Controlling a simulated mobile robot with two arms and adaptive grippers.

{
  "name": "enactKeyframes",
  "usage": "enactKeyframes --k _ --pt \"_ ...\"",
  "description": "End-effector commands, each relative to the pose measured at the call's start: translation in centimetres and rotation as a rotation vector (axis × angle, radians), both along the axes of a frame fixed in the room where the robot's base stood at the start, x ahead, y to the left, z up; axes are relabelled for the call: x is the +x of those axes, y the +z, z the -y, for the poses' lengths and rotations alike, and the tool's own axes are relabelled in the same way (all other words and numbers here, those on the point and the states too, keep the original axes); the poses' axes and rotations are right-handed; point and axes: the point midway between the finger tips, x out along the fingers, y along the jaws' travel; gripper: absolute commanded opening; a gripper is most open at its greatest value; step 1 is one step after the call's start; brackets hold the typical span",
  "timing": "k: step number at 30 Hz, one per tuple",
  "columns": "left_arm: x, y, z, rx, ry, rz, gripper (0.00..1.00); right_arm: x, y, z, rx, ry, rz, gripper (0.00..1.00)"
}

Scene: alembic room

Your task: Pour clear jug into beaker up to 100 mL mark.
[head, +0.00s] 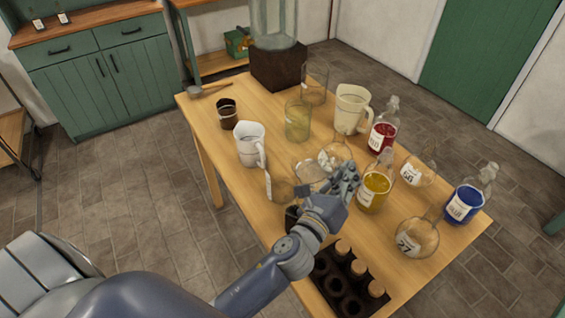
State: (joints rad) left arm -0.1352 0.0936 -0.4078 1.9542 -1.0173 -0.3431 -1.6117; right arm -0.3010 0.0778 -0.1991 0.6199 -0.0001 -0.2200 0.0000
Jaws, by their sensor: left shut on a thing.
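My left gripper (345,180) is over the middle of the table, its fingers shut on a clear glass vessel that they partly hide. Several clear vessels overlap here: a wide-mouthed one (310,172), a rounded one (336,154) just behind the fingers and a labelled one (279,187) to the left. I cannot tell surely which of them is the clear jug or which one is held. A glass beaker-like cylinder (298,122) with a pale yellow-green tint stands further back. No mL marks are readable. My right gripper is not in view.
A white jug (249,146) stands left and a cream jug (350,108) behind. Red (382,137), yellow (375,192) and blue (464,205) bottles and a round flask (416,238) crowd the right. A dark rack (345,290) is in front. The table's left end is freer.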

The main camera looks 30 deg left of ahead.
Motion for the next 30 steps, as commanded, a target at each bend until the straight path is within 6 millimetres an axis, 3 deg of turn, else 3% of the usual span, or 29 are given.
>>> enactKeyframes --k 30 --pt "0.0 2.1 -0.8 -0.11 -0.005 0.006 0.0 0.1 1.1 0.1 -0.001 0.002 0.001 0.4"
